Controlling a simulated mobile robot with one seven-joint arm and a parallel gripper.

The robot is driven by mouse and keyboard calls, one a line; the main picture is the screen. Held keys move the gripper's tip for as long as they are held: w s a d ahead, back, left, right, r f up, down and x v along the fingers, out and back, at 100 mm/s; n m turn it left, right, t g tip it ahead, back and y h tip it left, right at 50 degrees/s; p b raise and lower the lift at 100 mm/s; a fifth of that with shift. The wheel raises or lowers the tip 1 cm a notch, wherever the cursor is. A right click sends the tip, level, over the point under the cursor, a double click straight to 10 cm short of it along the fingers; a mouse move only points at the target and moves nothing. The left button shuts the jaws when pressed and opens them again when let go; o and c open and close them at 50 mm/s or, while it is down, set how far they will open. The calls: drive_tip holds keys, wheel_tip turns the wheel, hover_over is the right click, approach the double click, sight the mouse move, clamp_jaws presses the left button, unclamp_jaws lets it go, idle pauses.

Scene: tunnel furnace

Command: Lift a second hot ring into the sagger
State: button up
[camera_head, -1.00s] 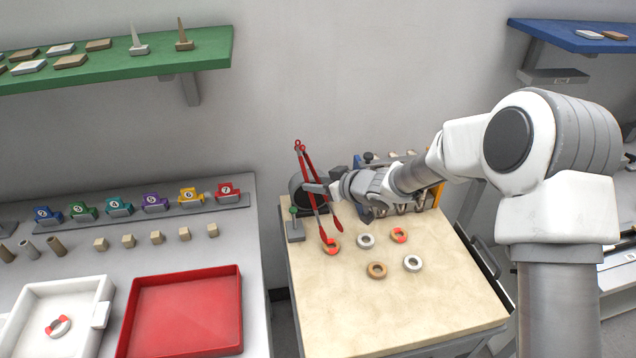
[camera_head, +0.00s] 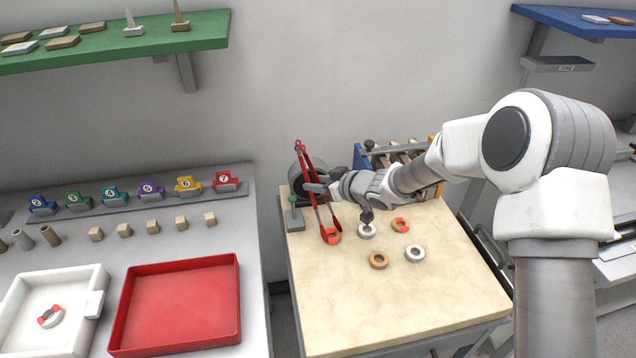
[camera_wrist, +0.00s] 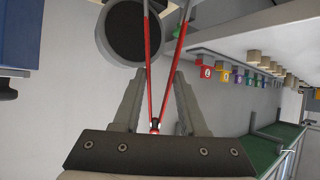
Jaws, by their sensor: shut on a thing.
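My gripper (camera_head: 317,188) is shut on the red tongs (camera_head: 307,160) above the back left of the pale table. In the wrist view the red tongs (camera_wrist: 148,80) run between my gripper's fingers (camera_wrist: 156,90). The tongs hang steeply with their legs spread and the tips low. A ring with orange-red patches (camera_head: 332,237) lies at the left tip; I cannot tell whether the tips touch it. Another patched ring (camera_head: 400,225) lies to the right. The white tray, which looks like the sagger (camera_head: 93,330), stands at left and holds one patched ring (camera_head: 50,317).
Two white rings (camera_head: 367,230) (camera_head: 415,253) and a tan ring (camera_head: 379,260) lie on the pale table (camera_head: 400,310). A red tray (camera_head: 120,320) stands beside the white one. A dark round thing (camera_wrist: 135,32) stands close behind the tongs. The table's front is clear.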

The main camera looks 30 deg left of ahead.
drive_tip(key=shift+r, duration=0.1)
clamp_jaws()
wheel_tip(320, 180, up, 12)
drive_tip(key=p, duration=1.1)
